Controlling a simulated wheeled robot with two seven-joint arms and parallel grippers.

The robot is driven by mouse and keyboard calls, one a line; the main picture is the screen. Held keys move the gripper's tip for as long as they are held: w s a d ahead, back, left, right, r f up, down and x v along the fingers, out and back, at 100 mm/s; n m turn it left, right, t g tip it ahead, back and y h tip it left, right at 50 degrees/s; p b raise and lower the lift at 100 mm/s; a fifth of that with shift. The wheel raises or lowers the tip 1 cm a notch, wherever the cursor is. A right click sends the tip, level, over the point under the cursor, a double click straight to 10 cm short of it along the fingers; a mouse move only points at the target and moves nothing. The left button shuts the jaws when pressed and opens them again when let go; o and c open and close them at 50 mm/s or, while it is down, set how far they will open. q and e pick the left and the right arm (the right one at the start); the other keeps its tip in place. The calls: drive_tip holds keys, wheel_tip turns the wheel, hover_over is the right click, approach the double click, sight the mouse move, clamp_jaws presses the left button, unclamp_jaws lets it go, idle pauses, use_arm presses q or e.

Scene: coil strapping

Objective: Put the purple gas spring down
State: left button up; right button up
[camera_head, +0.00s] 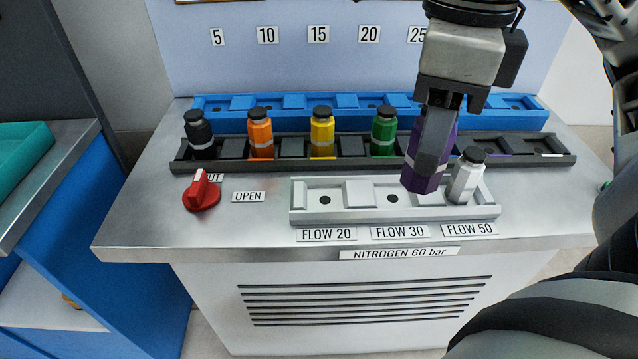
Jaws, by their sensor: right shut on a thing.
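The purple gas spring (413,182) is in my right gripper (433,165), which is shut on it. It hangs upright, slightly tilted, over the right part of the white flow rack (358,216), around the FLOW 30 place. Its lower end shows below the fingers; I cannot tell whether it touches the rack. A white gas spring (464,181) with a dark cap stands in the FLOW 50 place, close on the right. The FLOW 20 place is empty. My left gripper is not in view.
Black, orange (260,135), yellow and green springs stand in the dark rack (290,147). A blue rack (226,122) is behind it. A red knob (201,191) sits at the left of the metal top. A blue cabinet (95,240) stands further left.

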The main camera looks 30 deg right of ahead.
drive_tip(key=shift+w+a+f, duration=0.5)
drive_tip(key=shift+w+f, duration=1.6)
drive_tip(key=shift+w, duration=0.05)
drive_tip(key=shift+w+a+f, duration=0.45)
drive_tip(key=shift+w+f, duration=1.7)
drive_tip(key=shift+w, duration=0.05)
drive_tip(key=shift+w+a+f, duration=0.5)
drive_tip(key=shift+w+f, duration=1.6)
drive_tip(key=shift+w, duration=0.05)
drive_tip(key=shift+f+b, duration=0.3)
drive_tip(key=shift+b, duration=0.3)
drive_tip(key=o, duration=1.2)
drive_tip(key=shift+r, duration=0.1)
